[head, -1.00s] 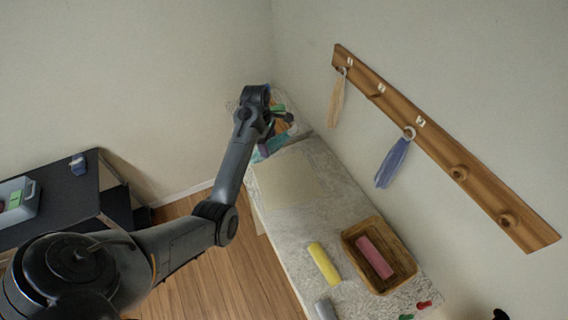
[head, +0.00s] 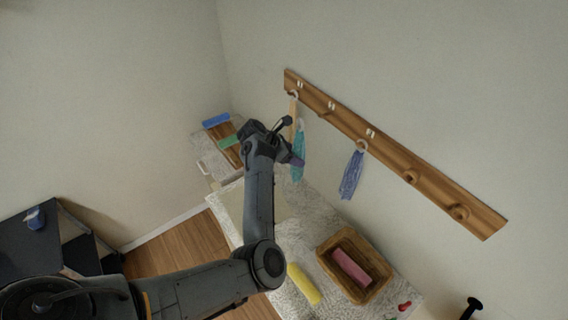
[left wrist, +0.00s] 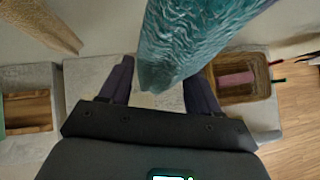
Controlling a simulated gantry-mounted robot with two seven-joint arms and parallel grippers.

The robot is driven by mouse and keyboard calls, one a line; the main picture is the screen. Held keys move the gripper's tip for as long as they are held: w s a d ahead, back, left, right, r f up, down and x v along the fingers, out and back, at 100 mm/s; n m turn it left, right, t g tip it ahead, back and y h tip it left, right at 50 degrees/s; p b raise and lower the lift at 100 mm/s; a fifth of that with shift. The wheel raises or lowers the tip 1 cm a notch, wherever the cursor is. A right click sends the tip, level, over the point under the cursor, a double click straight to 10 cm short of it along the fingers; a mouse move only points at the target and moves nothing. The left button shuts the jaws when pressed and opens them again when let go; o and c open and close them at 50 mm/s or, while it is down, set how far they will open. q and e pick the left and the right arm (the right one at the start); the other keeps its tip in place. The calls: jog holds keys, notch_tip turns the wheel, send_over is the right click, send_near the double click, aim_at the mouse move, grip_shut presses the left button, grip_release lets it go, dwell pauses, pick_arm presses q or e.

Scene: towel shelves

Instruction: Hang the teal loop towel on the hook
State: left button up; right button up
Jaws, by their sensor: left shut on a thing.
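The teal loop towel (head: 298,160) hangs in the head view beside my left gripper (head: 292,152), with its pale ring above. My left gripper is shut on it. In the left wrist view the teal towel (left wrist: 190,40) hangs large between and beyond the two dark fingers; the grip point itself is hidden. The wooden hook rail (head: 385,150) runs along the wall with several pegs. A tan towel (head: 293,108) hangs at its far left peg, partly behind my gripper, and a blue towel (head: 352,175) hangs near its middle. The peg between them looks empty.
Below the rail a speckled counter holds a wooden tray (head: 330,272) with a pink roll (head: 351,267) and a yellow roll (head: 304,284) beside it. A wooden box with green and blue rolls stands at the far end. A dark shelf (head: 80,245) is at left.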

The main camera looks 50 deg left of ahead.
pick_arm(q)
jog(key=shift+w+d+f+b, duration=0.1)
jog(key=shift+w+f+b, duration=0.05)
jog(key=shift+w+b, duration=0.55)
jog(key=shift+w+d+f+b, duration=0.1)
jog(key=shift+w+b, duration=0.55)
jog(key=shift+b, duration=0.05)
jog(key=w+d+f+b, duration=0.1)
jog(key=w+b, duration=0.5)
jog(key=w, duration=0.1)
jog(key=shift+w, duration=0.15)
jog(key=shift+f, duration=0.2)
dwell(0.4)
jog(key=o, duration=1.2)
jog(key=shift+c, duration=0.2)
